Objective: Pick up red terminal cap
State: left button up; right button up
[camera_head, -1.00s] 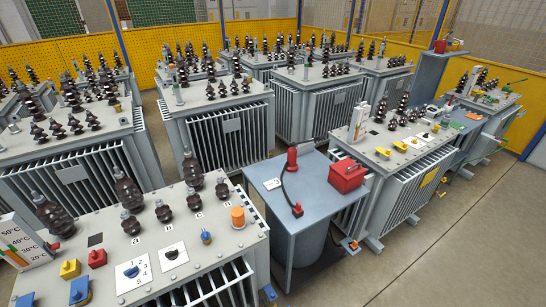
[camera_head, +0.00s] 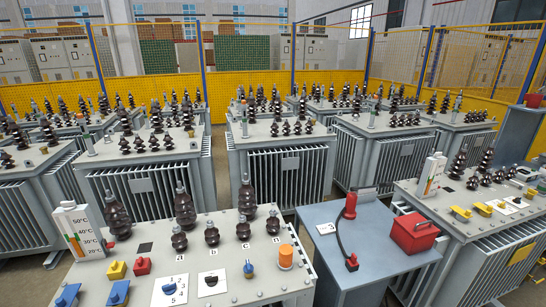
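A small red cap-like block (camera_head: 142,265) sits on the top of the near transformer (camera_head: 215,262), beside a yellow block (camera_head: 116,270). Blue blocks (camera_head: 118,292) lie in front of them. I cannot tell whether this red block is the terminal cap. Another red piece (camera_head: 351,206) stands on the blue-grey table (camera_head: 380,240), with a black cable running to a smaller red end (camera_head: 352,262). Neither of my grippers shows in this view.
A red box (camera_head: 414,235) stands on the same table. An orange cylinder (camera_head: 286,256), a blue knob (camera_head: 249,270) and several brown insulators stand on the near transformer. More transformers fill the space behind, before a yellow fence (camera_head: 270,103).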

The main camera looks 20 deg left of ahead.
aim_at(142, 266)
jog(key=j+u, duration=0.1)
jog(key=u, duration=0.7)
jog(key=j+u, duration=0.15)
jog(key=u, duration=0.2)
jog(key=j+u, duration=0.1)
jog(key=u, duration=0.3)
